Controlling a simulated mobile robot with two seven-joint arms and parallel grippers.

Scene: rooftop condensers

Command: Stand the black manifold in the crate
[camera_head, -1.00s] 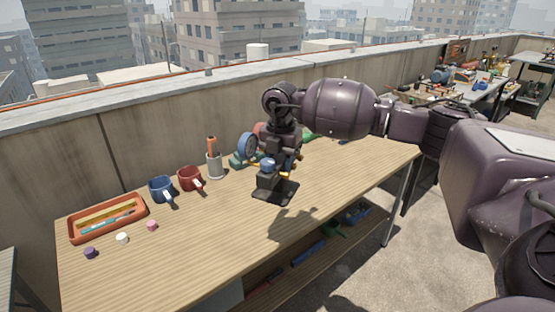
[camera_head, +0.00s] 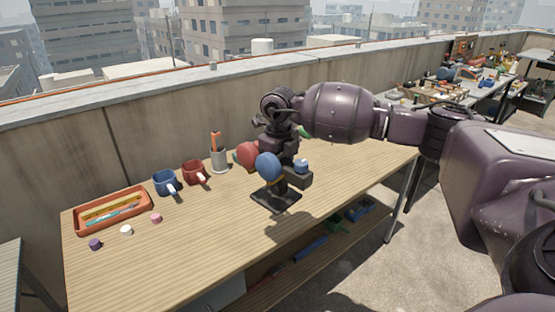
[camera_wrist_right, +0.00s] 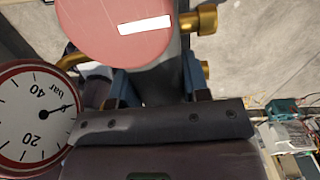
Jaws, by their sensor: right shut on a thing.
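The black manifold (camera_head: 275,183) shows a red round gauge and a blue one, with a flat black foot under it. My right gripper (camera_head: 281,143) comes down from above and is shut on its upper part, holding it upright over the right half of the bench. I cannot tell whether its foot touches the wood. In the right wrist view, a red-rimmed gauge dial (camera_wrist_right: 38,115), a red disc with a white label (camera_wrist_right: 125,30) and brass fittings show close up. I cannot make out a crate. My left gripper is not in view.
The wooden bench (camera_head: 190,240) carries an orange tray (camera_head: 143,211) of pens, small caps, a blue mug (camera_head: 165,184), a red mug (camera_head: 196,173) and a pen cup (camera_head: 219,159). The front middle of the bench is clear. A concrete wall runs behind.

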